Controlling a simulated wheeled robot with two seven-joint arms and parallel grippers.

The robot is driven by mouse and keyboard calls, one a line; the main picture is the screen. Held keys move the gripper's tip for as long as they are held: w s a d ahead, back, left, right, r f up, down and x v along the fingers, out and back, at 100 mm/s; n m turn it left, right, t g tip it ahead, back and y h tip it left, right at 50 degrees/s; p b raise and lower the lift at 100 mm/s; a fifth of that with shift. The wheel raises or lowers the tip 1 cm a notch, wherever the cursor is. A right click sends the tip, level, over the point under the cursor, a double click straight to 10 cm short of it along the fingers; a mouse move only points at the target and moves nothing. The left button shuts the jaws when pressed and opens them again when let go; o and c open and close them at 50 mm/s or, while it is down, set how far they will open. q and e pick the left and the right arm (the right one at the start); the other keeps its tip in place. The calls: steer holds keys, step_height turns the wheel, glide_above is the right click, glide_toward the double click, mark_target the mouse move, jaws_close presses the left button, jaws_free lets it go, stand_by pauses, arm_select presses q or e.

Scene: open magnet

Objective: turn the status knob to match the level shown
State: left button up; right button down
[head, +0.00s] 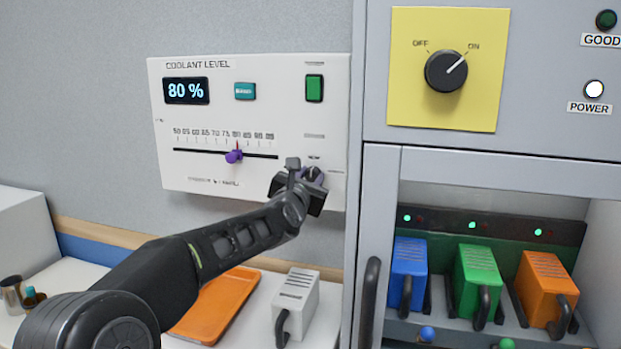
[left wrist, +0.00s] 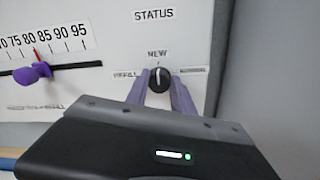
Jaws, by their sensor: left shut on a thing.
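The white coolant panel (head: 215,130) is on the wall. Its display (head: 186,91) reads 80 %. A purple slider (head: 234,156) has its red pointer at about 80 on the scale; it also shows in the left wrist view (left wrist: 33,74). The black status knob (left wrist: 160,79) is below the STATUS label, its white mark pointing about straight up at the top label, which seems to read NEW. The left label looks like REFILL; the right one is unreadable. My left gripper (head: 313,176) is shut on the knob, its purple fingers on either side. My right gripper is not in view.
A grey cabinet (head: 378,170) stands close to the right of the panel, with a yellow OFF/ON dial plate (head: 411,85) pointing to ON. Below are an orange tray (head: 222,303) and a grey handled block (head: 296,298). Blue, green and orange modules sit in the cabinet.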

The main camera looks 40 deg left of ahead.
arm_select(q)
steer(key=shift+m+b, duration=0.3)
steer(key=shift+m, duration=0.1)
jaws_close()
steer(key=shift+f+m+b, duration=0.15)
steer(key=shift+m+b, duration=0.45)
steer(key=shift+m, duration=0.2)
steer(key=m+b, duration=0.2)
steer(key=m, duration=0.2)
steer(key=shift+d, duration=0.1)
steer(key=m+b, duration=0.1)
steer(key=m, duration=0.4)
steer(key=shift+f+t, duration=0.1)
steer(key=shift+t, duration=0.2)
steer(key=shift+m+h+b, duration=0.3)
steer(key=shift+m+b, duration=0.15)
steer(key=shift+m, duration=1.55)
steer(key=o, duration=1.1)
jaws_free()
